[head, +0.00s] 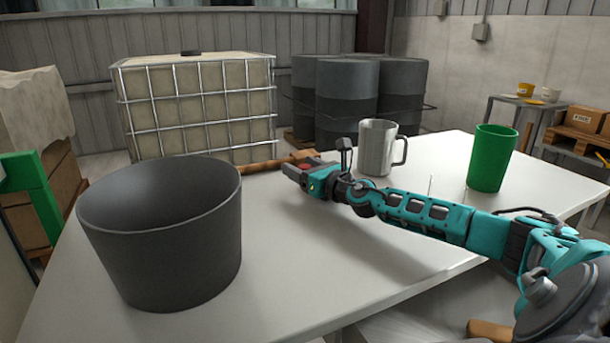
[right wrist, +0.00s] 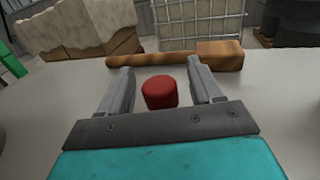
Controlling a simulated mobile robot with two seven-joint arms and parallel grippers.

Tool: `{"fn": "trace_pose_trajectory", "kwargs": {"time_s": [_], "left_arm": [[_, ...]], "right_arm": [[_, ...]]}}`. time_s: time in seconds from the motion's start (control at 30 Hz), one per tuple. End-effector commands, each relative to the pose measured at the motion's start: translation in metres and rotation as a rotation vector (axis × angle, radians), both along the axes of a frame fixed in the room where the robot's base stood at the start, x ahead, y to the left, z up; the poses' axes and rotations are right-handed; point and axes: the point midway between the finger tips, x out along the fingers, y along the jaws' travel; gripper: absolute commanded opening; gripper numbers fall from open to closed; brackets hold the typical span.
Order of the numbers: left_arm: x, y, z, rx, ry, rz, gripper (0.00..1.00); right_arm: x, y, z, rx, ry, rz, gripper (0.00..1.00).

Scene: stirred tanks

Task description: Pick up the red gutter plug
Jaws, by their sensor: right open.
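The red gutter plug (right wrist: 159,93) is a short round cylinder standing on the light table. In the right wrist view it is between the two grey fingers of my right gripper (right wrist: 160,78), with a gap on each side. The gripper is open and holds nothing. In the head view my right gripper (head: 297,173) is low over the far part of the table, and only a small red patch of the plug (head: 306,167) shows there, mostly hidden by the gripper. My left gripper is not in view.
A brown wooden mallet-like thing (right wrist: 190,58) lies just beyond the plug. A large dark bucket (head: 165,245) stands at left on the table. A grey metal mug (head: 375,148) and a green cup (head: 491,160) stand to the right. The table's front middle is clear.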

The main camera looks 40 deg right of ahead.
Motion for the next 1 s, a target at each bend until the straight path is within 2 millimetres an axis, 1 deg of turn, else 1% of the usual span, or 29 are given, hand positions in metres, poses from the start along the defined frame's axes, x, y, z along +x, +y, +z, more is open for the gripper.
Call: {"fn": "trace_pose_trajectory", "kwargs": {"time_s": [0.13, 0.37, 0.9, 0.97, 1.0], "left_arm": [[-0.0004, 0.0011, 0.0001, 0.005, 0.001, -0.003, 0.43], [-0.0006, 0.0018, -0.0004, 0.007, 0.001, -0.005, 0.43], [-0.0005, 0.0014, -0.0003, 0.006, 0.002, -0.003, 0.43], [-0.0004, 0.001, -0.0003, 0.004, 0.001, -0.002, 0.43], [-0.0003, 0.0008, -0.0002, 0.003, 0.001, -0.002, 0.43]], "right_arm": [[0.006, 0.0002, 0.0007, -0.002, -0.001, 0.001, 0.65], [0.0063, 0.0002, -0.0001, -0.002, 0.001, 0.001, 0.65], [0.006, 0.0002, -0.0001, -0.002, 0.001, 0.001, 0.14], [0.006, 0.0002, 0.0001, -0.002, 0.0, 0.001, 0.1], [0.006, 0.0002, 0.0001, -0.002, 0.0, 0.001, 0.1]]}}
